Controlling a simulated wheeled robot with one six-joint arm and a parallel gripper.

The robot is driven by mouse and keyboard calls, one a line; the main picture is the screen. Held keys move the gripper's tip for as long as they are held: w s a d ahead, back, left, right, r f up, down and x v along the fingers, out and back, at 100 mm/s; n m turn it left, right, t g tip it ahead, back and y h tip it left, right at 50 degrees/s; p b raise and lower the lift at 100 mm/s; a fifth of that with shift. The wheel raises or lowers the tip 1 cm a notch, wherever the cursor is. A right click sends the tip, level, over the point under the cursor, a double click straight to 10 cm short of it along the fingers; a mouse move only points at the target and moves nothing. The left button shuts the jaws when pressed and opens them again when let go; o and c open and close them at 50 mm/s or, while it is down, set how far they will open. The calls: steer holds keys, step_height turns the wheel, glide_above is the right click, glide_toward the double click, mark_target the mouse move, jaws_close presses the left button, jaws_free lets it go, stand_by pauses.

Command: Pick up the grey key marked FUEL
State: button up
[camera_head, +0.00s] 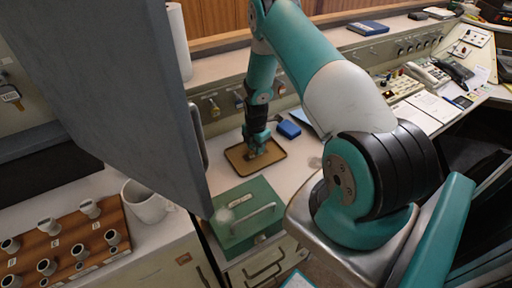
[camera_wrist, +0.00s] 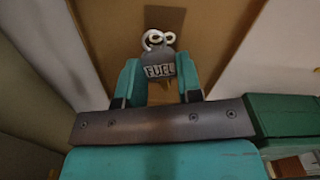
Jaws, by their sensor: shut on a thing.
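The grey key marked FUEL (camera_wrist: 160,70) sits between the two teal fingers of my gripper (camera_wrist: 158,82) in the wrist view, its label facing the camera. A pale curled ring or cord (camera_wrist: 157,38) shows at its top end. My gripper is shut on the key. In the head view my gripper (camera_head: 256,150) points down over a brown tray with a dark rim (camera_head: 279,151). The key is too small to make out there, and I cannot tell whether it still touches the tray.
A blue box (camera_head: 289,129) lies just right of the tray. A green box with a handle (camera_head: 246,215) stands in front. A large grey panel (camera_head: 120,80) rises at left. A white mug (camera_head: 146,203) and a wooden rack (camera_head: 70,245) are at lower left.

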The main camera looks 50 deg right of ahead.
steer(key=shift+r+p, duration=0.95)
steer(key=shift+r, duration=0.8)
